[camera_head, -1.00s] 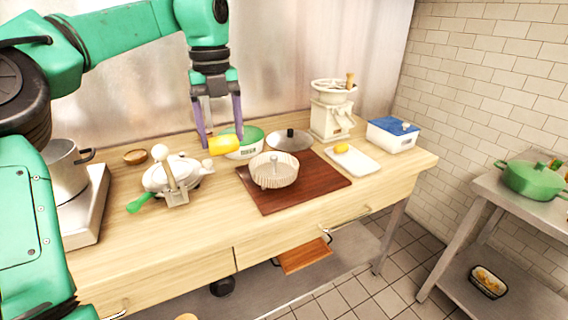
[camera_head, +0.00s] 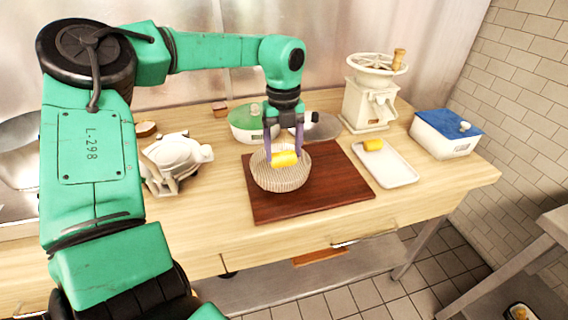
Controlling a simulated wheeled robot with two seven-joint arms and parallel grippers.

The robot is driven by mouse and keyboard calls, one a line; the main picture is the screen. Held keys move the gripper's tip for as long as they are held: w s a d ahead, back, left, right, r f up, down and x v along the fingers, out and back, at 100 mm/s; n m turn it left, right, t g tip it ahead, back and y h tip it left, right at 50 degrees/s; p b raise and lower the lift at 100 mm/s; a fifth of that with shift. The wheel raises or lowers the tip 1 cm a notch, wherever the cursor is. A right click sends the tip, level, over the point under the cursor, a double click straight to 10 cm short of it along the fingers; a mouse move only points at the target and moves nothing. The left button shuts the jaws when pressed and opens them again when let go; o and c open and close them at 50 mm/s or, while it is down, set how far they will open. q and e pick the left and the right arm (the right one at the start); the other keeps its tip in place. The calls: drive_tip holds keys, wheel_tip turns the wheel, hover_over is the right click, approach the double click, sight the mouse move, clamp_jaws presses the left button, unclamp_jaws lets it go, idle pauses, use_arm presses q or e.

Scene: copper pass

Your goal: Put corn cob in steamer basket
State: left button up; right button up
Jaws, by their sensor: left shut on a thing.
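My left gripper (camera_head: 284,158) points down over the steamer basket and is shut on a yellow corn cob (camera_head: 285,160). The steamer basket (camera_head: 280,180) is round, pale and ribbed, and stands on a dark red-brown board (camera_head: 335,185). The cob appears at or just above the basket's opening; I cannot tell whether it touches the inside. A second yellow piece, like corn (camera_head: 374,145), lies on a white tray (camera_head: 393,170) to the right. My right gripper is not in view.
A green-lidded box (camera_head: 243,122) and a grey lid (camera_head: 320,127) stand behind the board. A cream grinder (camera_head: 368,105) and a blue-lidded box (camera_head: 446,132) are at the back right. A white pot-like item (camera_head: 178,155) stands left. The wooden counter (camera_head: 220,215) is bare in front.

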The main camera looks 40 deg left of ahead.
sight(283, 166)
use_arm(q)
wheel_tip(283, 166, down, 2)
drive_tip(key=shift+s+d+f, duration=0.1)
drive_tip(key=f, duration=0.1)
drive_tip(key=f+p, duration=0.1)
drive_tip(key=shift+s+f, duration=0.2)
drive_tip(key=shift+f, duration=0.15)
drive_tip(key=shift+w+f, duration=0.15)
drive_tip(key=shift+f, duration=0.1)
drive_tip(key=o, duration=1.3)
wheel_tip(283, 166, up, 12)
drive_tip(key=shift+r+b, duration=0.1)
drive_tip(key=shift+b, duration=0.85)
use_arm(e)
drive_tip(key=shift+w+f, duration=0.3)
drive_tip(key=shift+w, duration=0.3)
